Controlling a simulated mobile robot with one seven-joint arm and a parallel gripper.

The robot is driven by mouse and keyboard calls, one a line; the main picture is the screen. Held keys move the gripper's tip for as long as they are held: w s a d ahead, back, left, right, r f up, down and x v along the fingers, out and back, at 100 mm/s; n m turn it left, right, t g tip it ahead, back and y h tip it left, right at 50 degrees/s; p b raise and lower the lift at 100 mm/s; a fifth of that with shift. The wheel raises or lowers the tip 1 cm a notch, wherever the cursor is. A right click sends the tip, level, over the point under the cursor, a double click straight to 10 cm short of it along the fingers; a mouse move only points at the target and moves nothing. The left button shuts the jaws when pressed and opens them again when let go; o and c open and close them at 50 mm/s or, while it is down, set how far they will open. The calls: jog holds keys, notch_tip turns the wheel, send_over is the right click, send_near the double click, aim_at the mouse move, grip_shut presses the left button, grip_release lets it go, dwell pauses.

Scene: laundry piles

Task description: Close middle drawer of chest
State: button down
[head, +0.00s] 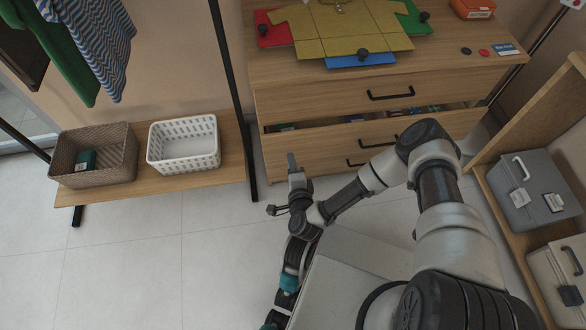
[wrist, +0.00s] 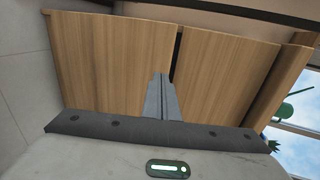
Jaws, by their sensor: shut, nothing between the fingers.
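The wooden chest (head: 285,76) stands at the top of the head view. Its middle drawer (head: 325,143) is partly pulled out, with a narrow opening above its front showing items inside. Its dark handle (head: 376,143) is partly hidden by my arm. My gripper (head: 292,163) is shut and empty, near the left part of the drawer front; whether it touches cannot be told. In the wrist view my shut fingers (wrist: 161,95) point toward wooden panels (wrist: 110,60) divided by a dark gap.
A yellow shirt (head: 340,30) lies on coloured boards on the chest top. At left, a wicker basket (head: 95,160) and a white basket (head: 183,145) sit on a low rack shelf. At right, a wooden shelf holds a grey box (head: 530,190). Floor at lower left is clear.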

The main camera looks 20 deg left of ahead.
aim_at(286, 136)
jog(key=b+x, duration=0.1)
jog(key=x, duration=0.5)
jog(key=shift+w+a+r, duration=0.15)
jog(key=shift+w, duration=0.1)
jog(key=shift+w+a+b, duration=0.3)
jog(key=shift+w+a, duration=0.1)
jog(key=shift+w, duration=0.25)
jog(key=shift+w+r, duration=0.1)
jog(key=shift+w, duration=0.1)
